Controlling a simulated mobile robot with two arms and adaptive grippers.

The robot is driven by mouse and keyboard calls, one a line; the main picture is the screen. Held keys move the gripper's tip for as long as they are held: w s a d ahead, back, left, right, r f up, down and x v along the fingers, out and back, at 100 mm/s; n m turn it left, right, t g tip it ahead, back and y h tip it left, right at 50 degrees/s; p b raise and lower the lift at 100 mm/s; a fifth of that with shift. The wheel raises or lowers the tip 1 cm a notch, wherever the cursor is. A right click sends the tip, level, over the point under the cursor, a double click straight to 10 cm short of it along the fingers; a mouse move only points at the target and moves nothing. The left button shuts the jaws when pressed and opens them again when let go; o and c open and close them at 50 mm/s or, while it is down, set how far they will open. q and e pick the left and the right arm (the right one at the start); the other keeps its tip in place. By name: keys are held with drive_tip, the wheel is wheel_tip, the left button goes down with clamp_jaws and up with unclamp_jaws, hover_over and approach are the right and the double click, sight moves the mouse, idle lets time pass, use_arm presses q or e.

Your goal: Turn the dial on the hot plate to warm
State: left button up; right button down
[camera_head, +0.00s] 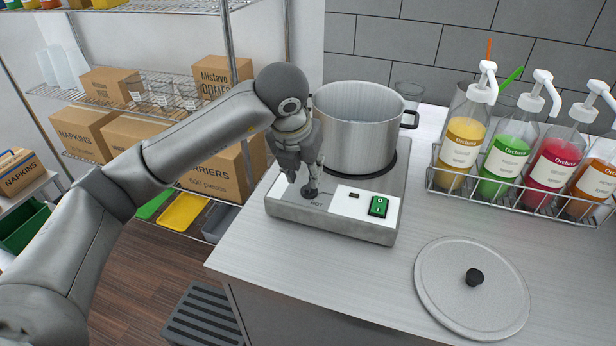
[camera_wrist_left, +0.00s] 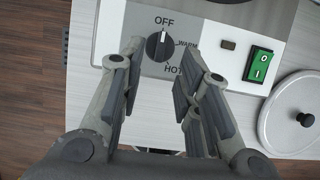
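The hot plate (camera_head: 358,218) sits on the counter with a large metal pot (camera_head: 357,135) on it. Its black dial (camera_head: 309,191) is on the front panel. In the left wrist view the dial (camera_wrist_left: 158,46) has its white mark pointing up at OFF, with WARM to the right and HOT below. My left gripper (camera_head: 302,178) points down over the dial. In the left wrist view its fingers are spread, one on each side of the dial with gaps between. I cannot tell how far above the panel the fingertips are. My right gripper is not in view.
A green power switch (camera_head: 378,206) is right of the dial. A round lid (camera_head: 472,300) with a black knob lies on the counter at front right. A wire rack (camera_head: 447,195) of sauce bottles stands at the right. Shelves with boxes (camera_head: 80,131) are at the left.

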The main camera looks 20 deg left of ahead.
sight(308, 188)
use_arm(q)
drive_tip(key=shift+p+x, duration=0.5)
drive_tip(key=shift+x, duration=2.2)
clamp_jaws()
